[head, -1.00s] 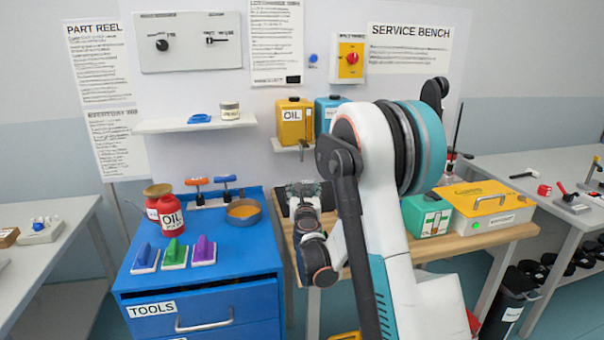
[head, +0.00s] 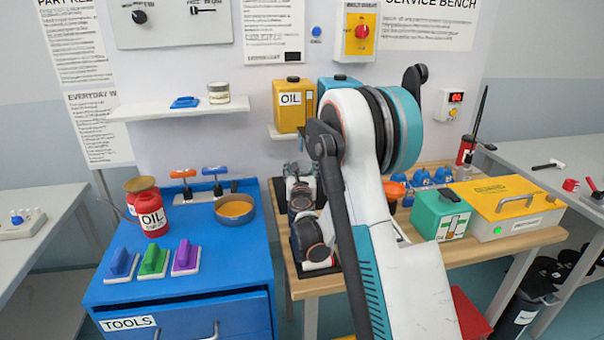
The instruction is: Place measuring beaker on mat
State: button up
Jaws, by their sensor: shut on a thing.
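My gripper (head: 294,174) shows small and dark at the left rear of the wooden bench, beyond the dark joints of my wrist. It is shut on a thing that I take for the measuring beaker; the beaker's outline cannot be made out. My wrist and my large white arm cover much of that part of the bench. I cannot make out the mat in this view.
The wooden bench (head: 520,242) carries a green box (head: 440,214), a yellow case (head: 508,208) and several blue items to the right of my arm. The blue tool cabinet (head: 185,278) at left holds a red oil can (head: 150,212), an orange-filled bowl (head: 235,210) and handled blocks.

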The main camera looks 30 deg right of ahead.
jog(key=shift+f, duration=0.5)
jog(key=shift+r, duration=0.2)
jog(key=shift+f, duration=0.2)
jog(key=o, duration=1.2)
jog(key=shift+o, duration=0.2)
jog(key=shift+r, duration=0.15)
